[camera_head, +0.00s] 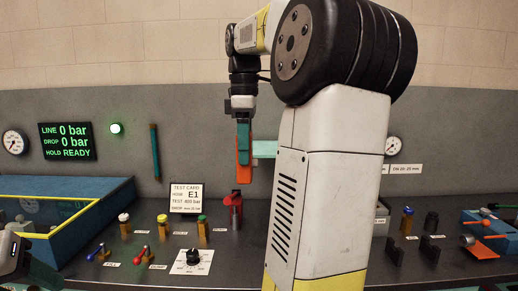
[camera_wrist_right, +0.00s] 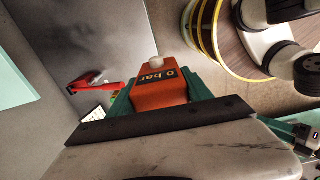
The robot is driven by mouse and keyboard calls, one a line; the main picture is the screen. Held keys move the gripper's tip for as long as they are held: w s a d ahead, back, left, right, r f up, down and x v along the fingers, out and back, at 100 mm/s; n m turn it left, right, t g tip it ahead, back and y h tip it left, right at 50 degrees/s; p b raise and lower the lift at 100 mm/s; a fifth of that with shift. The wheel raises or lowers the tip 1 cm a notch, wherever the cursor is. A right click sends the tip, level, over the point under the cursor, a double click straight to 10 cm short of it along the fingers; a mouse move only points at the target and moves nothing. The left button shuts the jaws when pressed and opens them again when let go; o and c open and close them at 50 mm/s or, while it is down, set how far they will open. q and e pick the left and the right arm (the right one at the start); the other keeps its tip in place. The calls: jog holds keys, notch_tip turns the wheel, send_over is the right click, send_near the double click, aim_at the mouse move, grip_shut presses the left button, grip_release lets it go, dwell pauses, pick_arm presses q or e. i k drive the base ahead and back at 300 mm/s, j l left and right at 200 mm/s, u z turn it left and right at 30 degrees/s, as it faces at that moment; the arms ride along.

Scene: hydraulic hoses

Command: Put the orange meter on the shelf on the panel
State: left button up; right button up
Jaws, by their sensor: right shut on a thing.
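The orange meter (camera_head: 244,172) is in my right gripper (camera_head: 243,145), held upright in the air in front of the grey panel. In the right wrist view the meter (camera_wrist_right: 160,88) shows a dark "0 bar" display and a pale knob, with the green fingers (camera_wrist_right: 163,100) shut on its sides. A pale green shelf (camera_head: 265,149) shows on the panel just right of the meter, partly hidden by my right arm. Part of my left gripper (camera_head: 30,270) shows at the lower left corner; its fingers are not clear.
A red valve (camera_head: 234,207) stands on the bench below the meter. My right arm hides the bench's right centre.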

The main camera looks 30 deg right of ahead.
aim_at(270, 152)
jog(key=i+l, duration=0.7)
